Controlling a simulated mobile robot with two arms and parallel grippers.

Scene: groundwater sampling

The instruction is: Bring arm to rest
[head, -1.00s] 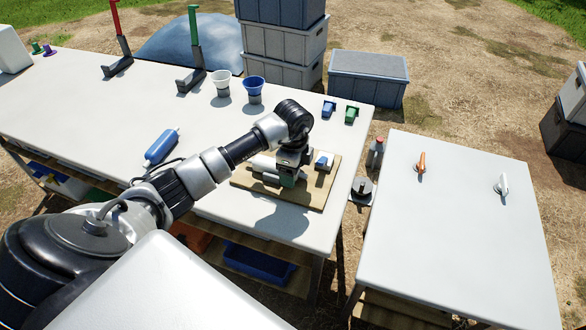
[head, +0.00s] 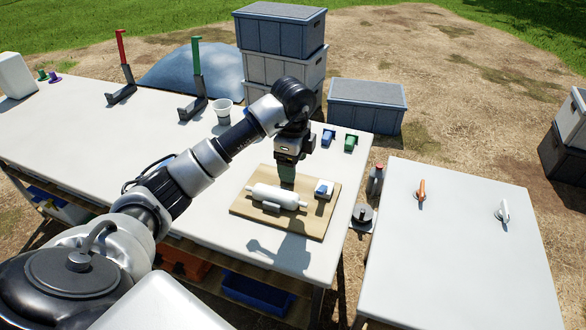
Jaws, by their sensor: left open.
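My left arm reaches in from the lower left over the long white table. My left gripper (head: 288,183) points down above the back edge of a wooden board; its fingers are partly hidden, and I see nothing held in it. On the wooden board (head: 248,208) lies a white cylinder (head: 277,196) on a small support. A small blue and white piece (head: 323,188) sits at the board's right side. My right gripper is not in view.
A white cup (head: 223,110) stands behind my arm. Red (head: 122,70) and green (head: 196,75) upright stands are at the back. Blue (head: 328,137) and green (head: 350,142) small pieces lie near the right edge. A second white table (head: 455,250) stands right, mostly clear.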

